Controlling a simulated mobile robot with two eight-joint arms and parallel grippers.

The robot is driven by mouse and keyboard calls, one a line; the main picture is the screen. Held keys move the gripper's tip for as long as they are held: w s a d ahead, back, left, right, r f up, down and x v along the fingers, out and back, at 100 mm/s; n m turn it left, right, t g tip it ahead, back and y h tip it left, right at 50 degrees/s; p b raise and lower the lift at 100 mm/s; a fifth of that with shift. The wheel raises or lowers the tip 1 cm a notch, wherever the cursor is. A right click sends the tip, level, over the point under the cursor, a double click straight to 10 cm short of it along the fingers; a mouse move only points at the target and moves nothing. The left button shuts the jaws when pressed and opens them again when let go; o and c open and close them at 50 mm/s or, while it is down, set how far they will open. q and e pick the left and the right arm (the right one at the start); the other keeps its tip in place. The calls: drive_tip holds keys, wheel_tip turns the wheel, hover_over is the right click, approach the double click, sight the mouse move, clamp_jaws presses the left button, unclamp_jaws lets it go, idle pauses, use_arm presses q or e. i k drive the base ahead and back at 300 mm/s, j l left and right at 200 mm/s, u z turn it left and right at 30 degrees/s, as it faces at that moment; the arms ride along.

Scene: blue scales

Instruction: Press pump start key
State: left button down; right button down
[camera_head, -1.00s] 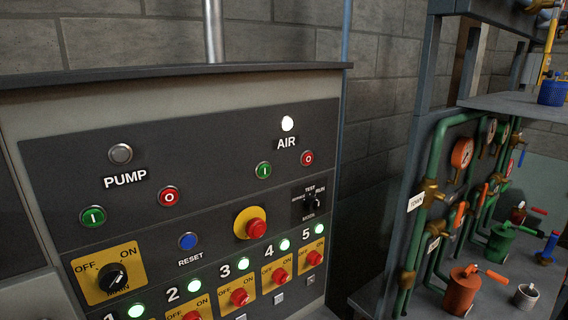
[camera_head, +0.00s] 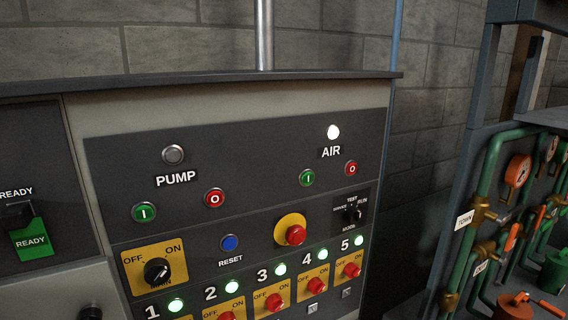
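The pump start key is the round green button marked "I" (camera_head: 144,212), below left of the PUMP label (camera_head: 176,179) on the dark control panel. A red button marked "O" (camera_head: 214,198) sits to its right. The pump lamp (camera_head: 173,155) above the label is grey and unlit. Neither of my grippers shows in the head view.
The AIR side has a lit white lamp (camera_head: 333,132), a green button (camera_head: 307,178) and a red one (camera_head: 351,168). Below are a blue reset button (camera_head: 230,243), a red mushroom button (camera_head: 296,235) and the MAIN knob (camera_head: 157,271). Pipes and gauges (camera_head: 517,170) stand at right.

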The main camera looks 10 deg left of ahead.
sight(144, 212)
drive_tip(key=u, duration=1.2)
drive_tip(key=j, duration=0.1)
